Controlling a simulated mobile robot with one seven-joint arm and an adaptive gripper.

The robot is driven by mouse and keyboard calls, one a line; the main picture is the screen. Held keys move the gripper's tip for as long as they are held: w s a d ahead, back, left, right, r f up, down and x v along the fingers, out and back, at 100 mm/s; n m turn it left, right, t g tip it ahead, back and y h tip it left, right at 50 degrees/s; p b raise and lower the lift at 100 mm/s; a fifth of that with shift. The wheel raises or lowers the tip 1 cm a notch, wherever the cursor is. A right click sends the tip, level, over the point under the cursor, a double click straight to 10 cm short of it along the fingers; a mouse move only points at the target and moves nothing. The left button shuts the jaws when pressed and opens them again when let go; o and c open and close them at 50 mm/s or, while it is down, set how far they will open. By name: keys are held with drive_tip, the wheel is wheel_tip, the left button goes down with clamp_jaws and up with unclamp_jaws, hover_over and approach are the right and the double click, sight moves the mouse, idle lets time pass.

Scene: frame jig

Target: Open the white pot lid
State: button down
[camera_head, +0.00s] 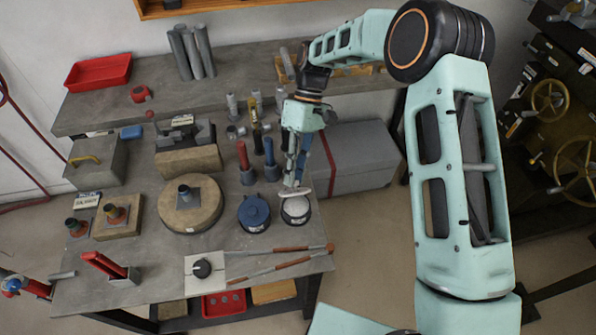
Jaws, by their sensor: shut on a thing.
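The white pot (296,212) stands near the right edge of the workbench, with a dark band low on its side. Its white lid (297,205) shows on top, and my gripper (295,191) points down at it from above. The gripper is shut on the lid at its top, where the fingers hide the grip. I see no clear gap between lid and pot. A blue pot with a blue lid (254,212) stands just to the left.
Red and blue upright handles (243,155) stand behind the pots. A round wooden disc (190,204) lies to the left. Long copper-coloured rods (285,266) lie in front.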

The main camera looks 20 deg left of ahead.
drive_tip(key=shift+w+a+f+g+h, duration=0.1)
drive_tip(key=shift+w+a+g+h, duration=0.4)
drive_tip(key=shift+g, duration=0.3)
drive_tip(key=shift+w, duration=0.2)
drive_tip(key=shift+d, duration=0.1)
drive_tip(key=c, duration=1.8)
unclamp_jaws()
wheel_tip(320, 180, up, 10)
drive_tip(key=shift+o, duration=0.2)
